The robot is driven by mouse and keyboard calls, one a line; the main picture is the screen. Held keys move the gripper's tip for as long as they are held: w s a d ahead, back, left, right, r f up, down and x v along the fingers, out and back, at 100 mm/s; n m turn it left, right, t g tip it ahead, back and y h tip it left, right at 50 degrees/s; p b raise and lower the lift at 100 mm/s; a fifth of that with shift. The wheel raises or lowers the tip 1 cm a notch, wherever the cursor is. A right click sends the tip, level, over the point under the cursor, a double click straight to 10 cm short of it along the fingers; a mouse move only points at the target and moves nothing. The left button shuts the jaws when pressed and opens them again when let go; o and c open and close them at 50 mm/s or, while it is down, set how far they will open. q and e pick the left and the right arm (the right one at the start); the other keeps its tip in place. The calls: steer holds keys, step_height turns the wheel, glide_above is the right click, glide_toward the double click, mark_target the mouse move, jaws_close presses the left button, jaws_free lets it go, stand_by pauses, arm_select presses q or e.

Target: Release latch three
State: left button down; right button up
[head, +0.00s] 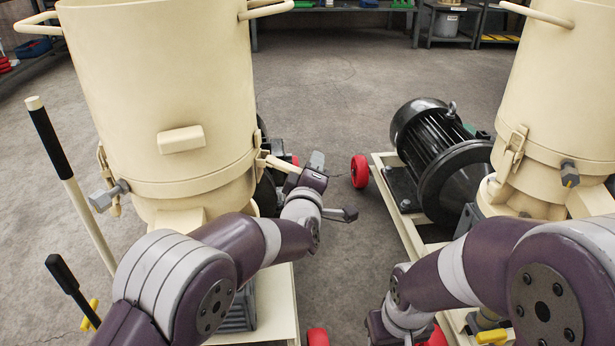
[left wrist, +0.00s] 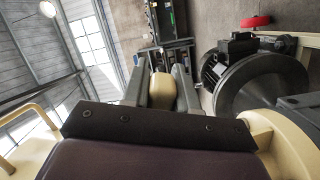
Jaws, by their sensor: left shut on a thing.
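The near pellet mill's cream hopper (head: 160,80) stands on the left of the head view. A cream latch lever (head: 277,163) sticks out from the hopper's right side, at the seam. My left gripper (head: 301,172) is shut on this lever; in the left wrist view the lever's rounded cream end (left wrist: 161,92) sits between the two grey fingers. Another cream latch (head: 108,178) is on the hopper's left side, beside a grey bolt. My right gripper (head: 378,328) shows only as a dark part at the bottom edge; its fingers are hidden. The latch numbers cannot be read.
A second mill (head: 545,90) with a cream latch (head: 515,147) stands on the right, beside a black motor (head: 432,140) on a cream frame with red wheels. Two black-gripped levers (head: 50,140) rise at the left. Shelves line the back; the floor between the mills is clear.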

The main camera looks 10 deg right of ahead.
arm_select(q)
steer(key=shift+r+n+b, duration=0.75)
steer(key=shift+r+n, duration=1.65)
steer(key=shift+n, duration=0.3)
steer(key=shift+a, duration=0.1)
